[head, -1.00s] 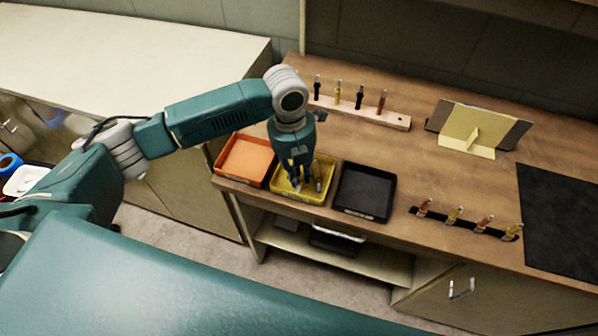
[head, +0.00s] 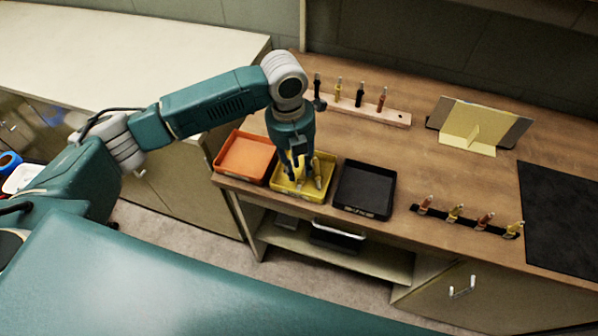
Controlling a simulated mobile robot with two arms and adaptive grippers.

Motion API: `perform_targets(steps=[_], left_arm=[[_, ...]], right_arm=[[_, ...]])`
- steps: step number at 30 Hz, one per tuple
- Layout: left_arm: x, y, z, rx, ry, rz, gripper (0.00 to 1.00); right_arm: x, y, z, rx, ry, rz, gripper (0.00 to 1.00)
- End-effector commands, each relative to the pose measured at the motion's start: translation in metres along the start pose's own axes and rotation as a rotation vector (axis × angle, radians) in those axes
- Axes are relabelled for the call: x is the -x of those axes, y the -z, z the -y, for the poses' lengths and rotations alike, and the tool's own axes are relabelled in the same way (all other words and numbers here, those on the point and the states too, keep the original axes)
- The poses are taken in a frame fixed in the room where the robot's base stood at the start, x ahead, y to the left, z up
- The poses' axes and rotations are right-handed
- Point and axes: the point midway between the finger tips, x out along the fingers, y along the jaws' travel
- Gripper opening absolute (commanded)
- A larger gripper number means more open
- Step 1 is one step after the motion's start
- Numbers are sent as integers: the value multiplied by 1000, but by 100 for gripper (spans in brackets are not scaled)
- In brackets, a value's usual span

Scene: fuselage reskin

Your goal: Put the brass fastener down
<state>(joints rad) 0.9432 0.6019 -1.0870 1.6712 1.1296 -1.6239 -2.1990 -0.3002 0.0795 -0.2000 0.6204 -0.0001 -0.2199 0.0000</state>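My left gripper (head: 298,169) points down over the yellow tray (head: 286,192), with its fingers apart and nothing clearly seen between them. A small brass-coloured fastener (head: 300,184) shows in the tray just below the fingertips. Another light fastener (head: 318,181) lies in the tray to the right of the fingers. The arm and fingers hide part of the tray's far side. My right gripper is not in this view.
An orange tray (head: 246,157) is left of the yellow one and a black tray (head: 364,190) is right of it. A wooden rack (head: 397,119) with several upright tools stands behind. A black strip (head: 468,224) holds several fasteners at right, near a dark mat (head: 563,225).

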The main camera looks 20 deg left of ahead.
Motion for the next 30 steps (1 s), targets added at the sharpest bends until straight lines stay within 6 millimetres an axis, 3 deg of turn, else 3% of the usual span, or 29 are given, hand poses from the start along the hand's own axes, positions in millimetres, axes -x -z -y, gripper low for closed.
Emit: perform_targets(steps=[6,12,18,30], left_arm=[[48,-2,0,-1,1,6,26],[81,-1,0,0,2,3,26],[95,0,0,1,1,0,26],[95,0,0,1,1,-1,26]], right_arm=[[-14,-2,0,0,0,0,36],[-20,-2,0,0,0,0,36],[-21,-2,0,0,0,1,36],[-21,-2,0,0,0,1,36]])
